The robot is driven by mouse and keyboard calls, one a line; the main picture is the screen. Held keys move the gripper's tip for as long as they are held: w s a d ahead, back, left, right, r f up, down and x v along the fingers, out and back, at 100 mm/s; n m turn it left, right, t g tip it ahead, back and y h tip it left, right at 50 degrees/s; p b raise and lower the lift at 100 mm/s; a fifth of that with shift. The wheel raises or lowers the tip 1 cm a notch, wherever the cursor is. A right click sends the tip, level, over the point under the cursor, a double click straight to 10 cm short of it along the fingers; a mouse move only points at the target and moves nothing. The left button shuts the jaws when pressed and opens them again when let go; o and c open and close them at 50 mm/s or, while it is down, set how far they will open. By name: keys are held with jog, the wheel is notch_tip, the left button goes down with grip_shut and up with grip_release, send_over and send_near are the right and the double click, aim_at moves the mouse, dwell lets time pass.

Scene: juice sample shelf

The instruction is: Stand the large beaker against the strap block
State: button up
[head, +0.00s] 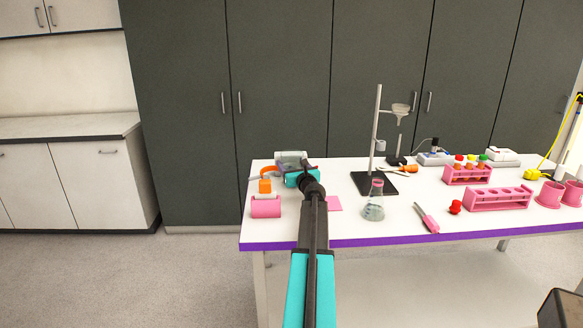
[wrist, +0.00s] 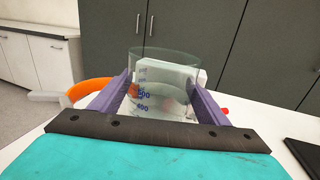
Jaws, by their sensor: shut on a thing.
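My gripper (wrist: 159,84) is shut on the large beaker (wrist: 150,97), with one purple finger on each side. The beaker is clear glass with blue volume marks and looks upright. A pale block (wrist: 185,72) shows behind and through the glass; it may be the strap block, and I cannot tell whether the beaker touches it. An orange strap (wrist: 92,87) with a pale end curves out at the left; it also shows in the head view (head: 268,173). In the head view my gripper (head: 297,170) is at the table's back left, largely hiding the beaker.
An orange block (head: 264,186) and a pink holder (head: 265,207) stand left of my arm. A pink pad (head: 334,203), a flask (head: 374,207) and a dark stand base (head: 373,183) are to its right. Pink racks (head: 499,199) stand farther right. The table's (head: 350,231) front strip is mostly clear.

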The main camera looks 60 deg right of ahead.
jog(key=shift+w+d+f, duration=0.3)
jog(key=shift+d+f, duration=0.15)
jog(key=shift+f, duration=0.1)
jog(key=shift+f+b, duration=0.35)
jog(key=o, duration=1.4)
jog(key=shift+a, duration=0.15)
jog(key=shift+c, duration=0.2)
jog(key=shift+s, duration=0.15)
jog(key=shift+r, duration=0.1)
